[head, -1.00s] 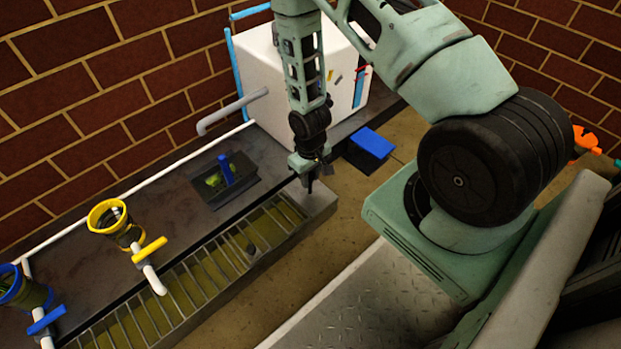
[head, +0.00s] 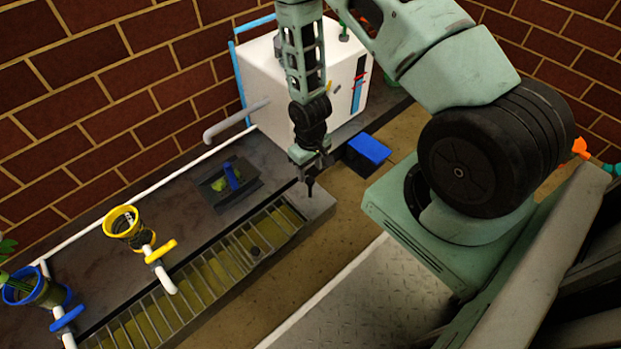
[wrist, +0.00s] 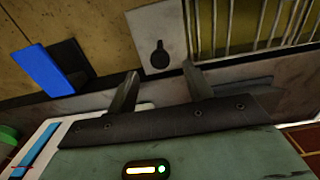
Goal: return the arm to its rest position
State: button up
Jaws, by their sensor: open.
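My gripper (head: 310,178) hangs from my arm above the right end of the counter, close to the grate's end. In the wrist view my gripper (wrist: 158,95) shows two fingers spread apart with nothing between them. A small dark knob-like shape (wrist: 159,55) lies on the pale surface beyond the fingertips. My arm is bent, with its upper links reaching across the top of the head view.
A slatted grate (head: 215,270) runs along the counter's front. A yellow-rimmed pot (head: 122,222) and a blue-rimmed pot (head: 22,287) stand left. A dark tray (head: 228,185) holds a blue-handled item. A white box (head: 290,80) stands behind; a blue pedal-like block (head: 370,149) lies right.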

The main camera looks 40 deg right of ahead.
notch_tip(320, 180, up, 3)
jog(key=shift+f+p, duration=0.15)
jog(key=shift+p, duration=0.55)
jog(key=shift+f, duration=0.1)
